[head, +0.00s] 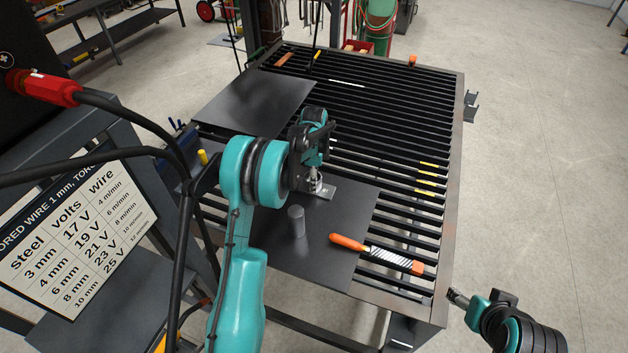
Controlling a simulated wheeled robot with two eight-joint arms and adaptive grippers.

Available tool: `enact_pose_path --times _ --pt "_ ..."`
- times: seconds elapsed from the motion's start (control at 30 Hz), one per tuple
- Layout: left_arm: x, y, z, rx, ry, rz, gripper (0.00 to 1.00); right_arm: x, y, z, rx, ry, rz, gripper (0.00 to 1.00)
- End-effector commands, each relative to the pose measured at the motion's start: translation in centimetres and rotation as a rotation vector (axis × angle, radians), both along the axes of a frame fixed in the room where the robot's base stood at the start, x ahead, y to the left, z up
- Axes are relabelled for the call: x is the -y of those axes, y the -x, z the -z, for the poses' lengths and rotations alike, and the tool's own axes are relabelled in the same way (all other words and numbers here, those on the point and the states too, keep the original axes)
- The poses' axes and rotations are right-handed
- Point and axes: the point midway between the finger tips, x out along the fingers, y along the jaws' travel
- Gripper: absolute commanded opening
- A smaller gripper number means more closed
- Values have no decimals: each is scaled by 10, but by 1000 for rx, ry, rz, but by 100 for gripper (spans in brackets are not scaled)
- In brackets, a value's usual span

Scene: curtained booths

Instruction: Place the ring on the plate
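My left gripper (316,182) reaches down over the front dark metal sheet (325,255) on the slatted table. Its fingertips are at a small light-grey square plate (328,193) at the sheet's back edge. A pale, ring-like piece seems to be at the fingertips, but it is too small to tell whether it is held or rests on the square plate. A short dark grey cylinder (296,221) stands upright on the sheet, in front of the gripper. My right gripper (458,298) is off the table's front right corner, apart from everything; its finger opening is unclear.
An orange-handled wire brush (378,252) lies across the sheet's right edge. Another dark sheet (256,103) lies at the back left. A welding machine with a chart (75,225) and hanging cables stands at left.

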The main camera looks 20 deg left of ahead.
Motion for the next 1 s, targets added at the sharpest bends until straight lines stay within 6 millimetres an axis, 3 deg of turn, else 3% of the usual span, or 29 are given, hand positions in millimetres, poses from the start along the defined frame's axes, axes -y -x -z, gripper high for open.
enact_pose_path --times 0.27,0.3,0.37,0.4,0.77,1.0 --pt "0 0 3 0 0 0 8 0 0 3 0 0 0 63" --pt "0 0 3 0 0 0 53 0 0 3 0 0 0 63" --pt "0 0 2 0 0 0 69 0 0 2 0 0 0 63" --pt "0 0 2 0 0 0 71 0 0 2 0 0 0 63" --pt "0 0 -3 0 0 0 71 0 0 -2 0 0 0 63" --pt "0 0 -46 0 0 0 71 0 0 -10 0 0 0 63"
